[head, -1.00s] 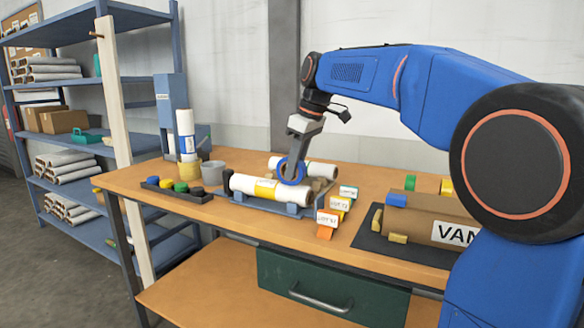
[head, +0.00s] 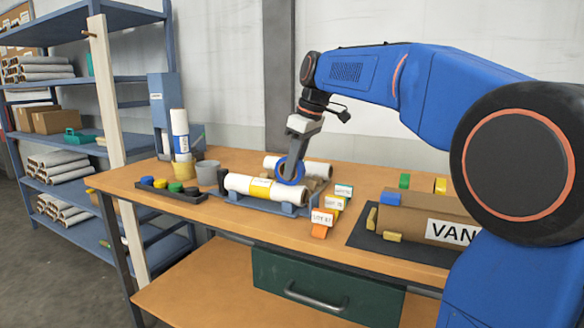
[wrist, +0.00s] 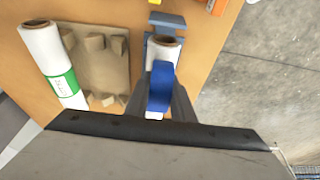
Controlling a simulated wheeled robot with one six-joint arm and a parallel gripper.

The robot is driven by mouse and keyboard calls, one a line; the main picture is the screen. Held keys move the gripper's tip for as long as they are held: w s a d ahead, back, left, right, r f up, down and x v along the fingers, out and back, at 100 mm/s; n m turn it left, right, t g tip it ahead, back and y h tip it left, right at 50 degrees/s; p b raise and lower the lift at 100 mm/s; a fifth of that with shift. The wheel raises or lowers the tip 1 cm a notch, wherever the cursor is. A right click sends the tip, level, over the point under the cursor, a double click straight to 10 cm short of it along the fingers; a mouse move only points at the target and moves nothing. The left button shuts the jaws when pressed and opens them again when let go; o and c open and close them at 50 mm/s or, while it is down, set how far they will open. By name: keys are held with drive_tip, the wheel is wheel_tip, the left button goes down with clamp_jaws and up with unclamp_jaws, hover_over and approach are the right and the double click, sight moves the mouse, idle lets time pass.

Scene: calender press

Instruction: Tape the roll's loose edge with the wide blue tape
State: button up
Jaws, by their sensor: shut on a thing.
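A white roll (head: 238,184) with a yellow label lies in a grey-blue cradle (head: 284,209) on the bench. My gripper (head: 291,163) is shut on the blue tape (head: 289,171), a wide ring held upright over the right part of the roll. In the wrist view the blue tape (wrist: 160,86) covers the middle of the roll (wrist: 163,51), whose hollow end shows beyond it. The tape looks at or very near the roll's surface; I cannot tell whether it touches. The loose edge of the roll cannot be made out.
Labelled coloured blocks (head: 321,220) stand close to the cradle's right. A dark tray (head: 190,197) with coloured pieces and a grey cup (head: 208,173) are left.

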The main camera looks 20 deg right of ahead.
sight(304, 174)
drive_tip(key=shift+s+d, duration=0.15)
drive_tip(key=shift+s+d, duration=0.25)
drive_tip(key=shift+d, duration=0.05)
idle(0.5)
drive_tip(key=shift+s+d, duration=0.15)
drive_tip(key=shift+s, duration=0.05)
drive_tip(key=shift+s+d, duration=0.2)
drive_tip(key=shift+s+d, duration=0.15)
idle(0.4)
drive_tip(key=shift+s+d, duration=0.3)
idle(0.3)
